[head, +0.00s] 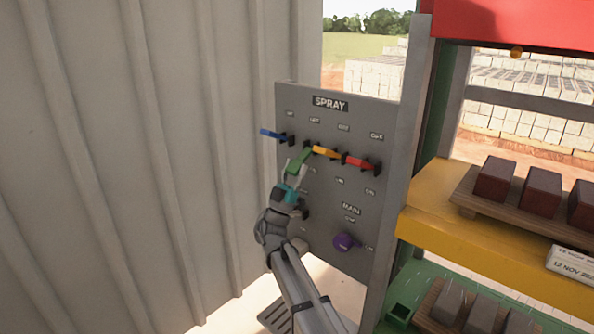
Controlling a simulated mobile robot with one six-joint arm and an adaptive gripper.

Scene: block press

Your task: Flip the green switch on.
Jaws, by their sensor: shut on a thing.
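The green switch (301,157) is a lever on the grey panel titled SPRAY (324,210), in the upper row. Its handle slants down and to the left from its pivot, lower than the neighbouring levers. My gripper (294,170) reaches up from below and is shut on the green handle near its outer end. The fingers hide part of the handle and some panel labels.
A blue lever (271,134) is at the left; orange (325,152) and red (362,163) levers are close on the right. A purple knob (345,242) sits below. Yellow shelving (440,230) with bricks stands at the right; a corrugated wall (110,150) fills the left.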

